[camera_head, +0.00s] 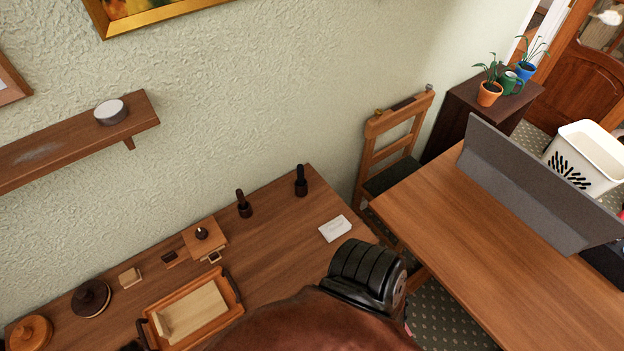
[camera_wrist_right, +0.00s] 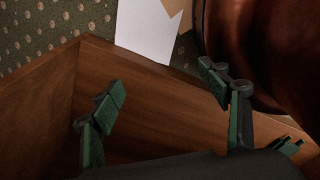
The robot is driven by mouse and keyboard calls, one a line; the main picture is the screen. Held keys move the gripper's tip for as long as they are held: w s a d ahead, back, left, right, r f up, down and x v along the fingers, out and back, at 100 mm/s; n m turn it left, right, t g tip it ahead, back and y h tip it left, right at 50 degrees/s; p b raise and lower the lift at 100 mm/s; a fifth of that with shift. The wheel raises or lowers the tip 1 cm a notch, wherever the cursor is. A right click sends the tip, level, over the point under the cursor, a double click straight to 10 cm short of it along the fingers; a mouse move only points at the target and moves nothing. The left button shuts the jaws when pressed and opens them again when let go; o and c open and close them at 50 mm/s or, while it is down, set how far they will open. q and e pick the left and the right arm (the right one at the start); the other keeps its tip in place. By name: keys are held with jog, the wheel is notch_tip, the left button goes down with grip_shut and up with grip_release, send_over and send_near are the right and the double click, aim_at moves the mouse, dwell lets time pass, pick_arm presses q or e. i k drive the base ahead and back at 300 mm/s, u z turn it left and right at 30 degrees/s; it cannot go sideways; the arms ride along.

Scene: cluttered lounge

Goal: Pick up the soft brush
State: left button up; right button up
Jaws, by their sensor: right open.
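I cannot tell for certain which thing is the soft brush. Two small dark upright things with handles stand toward the back of the wooden table in the head view, one at the middle (camera_head: 244,204) and one near the far corner (camera_head: 301,181); they are too small to name surely. My right gripper (camera_wrist_right: 163,97) shows only in the wrist view. Its green-padded fingers are spread apart with nothing between them, over a brown wooden surface (camera_wrist_right: 150,125). My left gripper is in no view.
The wooden table (camera_head: 277,243) carries an orange-brown tray (camera_head: 231,314), a white block (camera_head: 335,229), a dark round lidded thing (camera_head: 91,298) and small wooden pieces. A second table (camera_head: 440,210) with a grey panel (camera_head: 530,185) stands right. A chair (camera_head: 393,150) stands between.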

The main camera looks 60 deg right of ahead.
aim_at(299, 168)
jog(key=z, duration=2.05)
